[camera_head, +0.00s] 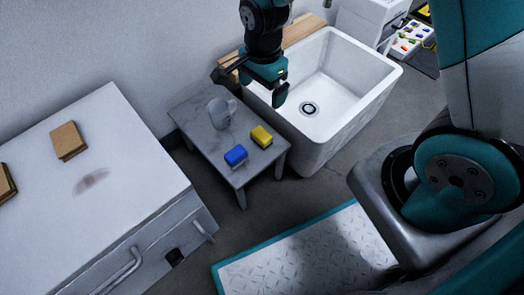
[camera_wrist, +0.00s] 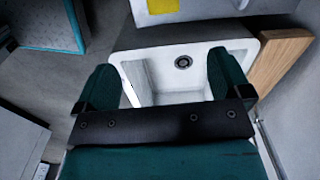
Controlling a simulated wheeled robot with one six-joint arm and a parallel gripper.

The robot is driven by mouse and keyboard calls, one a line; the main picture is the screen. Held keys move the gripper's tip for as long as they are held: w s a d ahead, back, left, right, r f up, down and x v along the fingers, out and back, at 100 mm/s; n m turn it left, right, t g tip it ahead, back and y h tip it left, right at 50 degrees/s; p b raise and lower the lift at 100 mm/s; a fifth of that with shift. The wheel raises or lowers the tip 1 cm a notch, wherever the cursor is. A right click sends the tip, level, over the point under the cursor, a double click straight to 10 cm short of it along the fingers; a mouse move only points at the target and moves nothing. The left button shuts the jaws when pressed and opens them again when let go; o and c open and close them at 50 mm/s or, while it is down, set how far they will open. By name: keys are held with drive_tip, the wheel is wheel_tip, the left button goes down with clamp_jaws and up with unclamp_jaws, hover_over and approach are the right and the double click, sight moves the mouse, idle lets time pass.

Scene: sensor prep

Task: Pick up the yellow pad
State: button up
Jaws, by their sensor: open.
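The yellow pad (camera_head: 261,137) lies on a small grey table (camera_head: 196,125), near its right edge. It looks like a small block with a paler lower layer. A blue pad (camera_head: 236,155) lies in front and to the left of it, apart from it. My gripper (camera_head: 252,85) is open and empty, above and behind the yellow pad, near the sink's left edge. In the wrist view my gripper's (camera_wrist: 165,75) two teal fingers are spread wide over the sink. I do not make out the yellow pad in the wrist view.
A grey mug (camera_head: 221,112) stands on the small table behind the pads. The white sink (camera_head: 375,95) is right of the table, with a wooden board (camera_head: 300,30) behind it. A white cabinet (camera_head: 110,130) with brown blocks stands left. A teal-edged platform (camera_head: 300,255) lies in front.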

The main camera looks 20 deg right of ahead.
drive_tip(key=b, duration=0.8)
approach(262, 134)
drive_tip(key=shift+m, duration=0.3)
wheel_tip(262, 134, down, 5)
drive_tip(key=shift+s+f, duration=0.1)
drive_tip(key=shift+s, duration=0.05)
drive_tip(key=f+b, duration=0.4)
drive_tip(key=f, duration=0.1)
drive_tip(key=shift+w+a+b, duration=0.15)
drive_tip(key=shift+w+b, duration=0.05)
drive_tip(key=shift+b, duration=0.1)
drive_tip(key=shift+c, duration=0.3)
drive_tip(key=c, duration=1)
drive_tip(key=shift+r, duration=0.1)
wheel_tip(262, 134, up, 20)
drive_tip(key=p, duration=1.1)
drive_tip(key=shift+p, duration=0.4)
